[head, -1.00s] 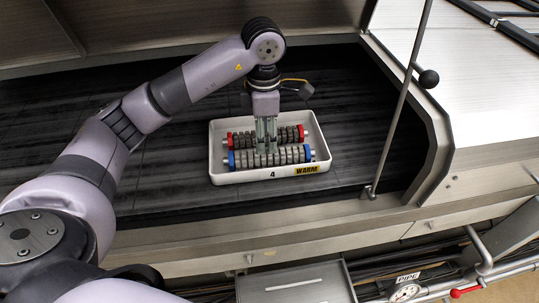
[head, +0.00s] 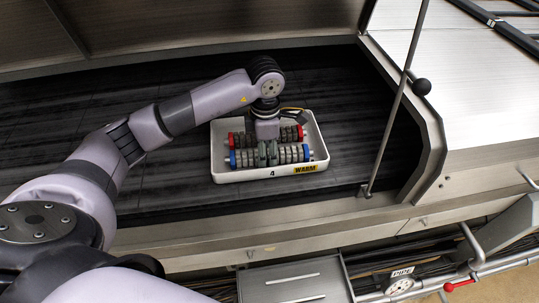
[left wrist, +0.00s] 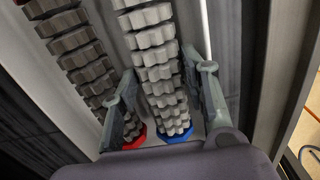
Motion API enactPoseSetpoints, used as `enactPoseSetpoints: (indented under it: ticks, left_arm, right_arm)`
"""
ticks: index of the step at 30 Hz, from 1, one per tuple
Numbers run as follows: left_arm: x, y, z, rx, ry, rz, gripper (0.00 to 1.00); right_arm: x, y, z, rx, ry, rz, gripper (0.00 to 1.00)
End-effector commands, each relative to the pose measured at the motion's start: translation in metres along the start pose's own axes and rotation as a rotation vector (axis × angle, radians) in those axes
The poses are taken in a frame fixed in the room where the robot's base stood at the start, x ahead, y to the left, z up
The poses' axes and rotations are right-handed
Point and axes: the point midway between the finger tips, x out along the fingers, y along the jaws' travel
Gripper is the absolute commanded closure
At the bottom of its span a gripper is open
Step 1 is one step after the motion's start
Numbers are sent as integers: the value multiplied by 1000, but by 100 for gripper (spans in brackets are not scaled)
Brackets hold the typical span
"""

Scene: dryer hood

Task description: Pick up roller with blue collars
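The roller with blue collars (head: 292,154) lies across the front of a white tray (head: 219,168). It has grey toothed discs and a blue collar near each end. My left gripper (head: 267,154) points down over its middle, fingers low at the roller. In the left wrist view, one finger is on each side of this roller (left wrist: 162,80), with a narrow gap showing on the right side; the gripper is open around it. Whether the left finger touches it is unclear. My right gripper is out of view.
A similar roller with red collars (head: 289,134) lies behind in the same tray, close to one finger. The tray's front carries a "4" and a yellow WARM label (head: 305,169). The tray stands on a dark slatted belt (head: 350,100). A slanted metal rod (head: 393,125) rises to the right.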

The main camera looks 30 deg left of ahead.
Motion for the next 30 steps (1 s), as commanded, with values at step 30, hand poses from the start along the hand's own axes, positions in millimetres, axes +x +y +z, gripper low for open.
enactPoseSetpoints:
  ticks: [30]
  left_arm:
    - [-20,2,1,0,-5,4,98]
  right_arm:
    - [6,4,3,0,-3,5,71]
